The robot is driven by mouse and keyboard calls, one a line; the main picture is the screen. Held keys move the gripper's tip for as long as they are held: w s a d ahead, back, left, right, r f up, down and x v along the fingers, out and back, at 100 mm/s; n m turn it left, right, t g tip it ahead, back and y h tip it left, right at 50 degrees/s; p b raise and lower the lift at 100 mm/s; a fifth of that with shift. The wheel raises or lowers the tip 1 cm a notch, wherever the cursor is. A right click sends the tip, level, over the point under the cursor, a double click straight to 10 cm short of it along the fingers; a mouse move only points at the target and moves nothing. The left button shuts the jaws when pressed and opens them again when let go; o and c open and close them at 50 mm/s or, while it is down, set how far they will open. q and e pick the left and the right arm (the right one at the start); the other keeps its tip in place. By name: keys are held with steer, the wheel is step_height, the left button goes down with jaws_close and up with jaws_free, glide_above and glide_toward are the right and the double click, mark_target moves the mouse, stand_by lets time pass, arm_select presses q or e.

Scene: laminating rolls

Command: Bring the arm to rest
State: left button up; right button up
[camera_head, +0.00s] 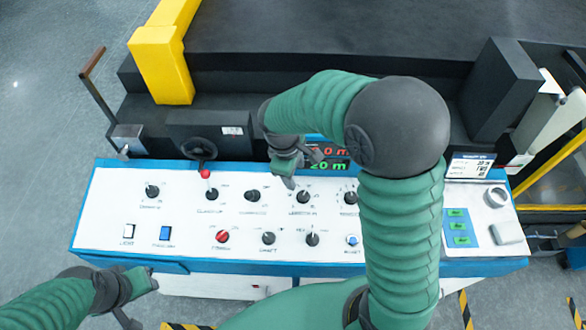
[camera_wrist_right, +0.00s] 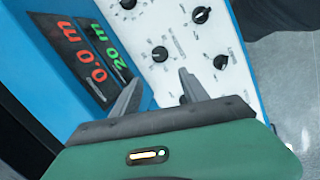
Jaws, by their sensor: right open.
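My right arm reaches over the white control panel (camera_head: 260,210). My right gripper (camera_head: 302,168) is above the panel's back edge, in front of the digital displays (camera_head: 328,157). It is open and empty; the wrist view shows its two fingers (camera_wrist_right: 160,88) apart, with the displays (camera_wrist_right: 92,62) at left and black knobs (camera_wrist_right: 160,54) beyond. My left gripper (camera_head: 142,302) is low at the left, in front of the panel's front edge. Its fingers stand apart with nothing between them. My right forearm hides part of the panel's right side.
The panel carries several black knobs (camera_head: 212,194), a red knob (camera_head: 222,236), a blue switch (camera_head: 165,233) and green buttons (camera_head: 460,226). A lever (camera_head: 98,98) rises at the left. Open floor (camera_head: 40,150) lies at far left.

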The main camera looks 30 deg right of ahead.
steer(key=shift+a+r, duration=0.25)
steer(key=shift+r, duration=0.9)
steer(key=shift+d, duration=0.1)
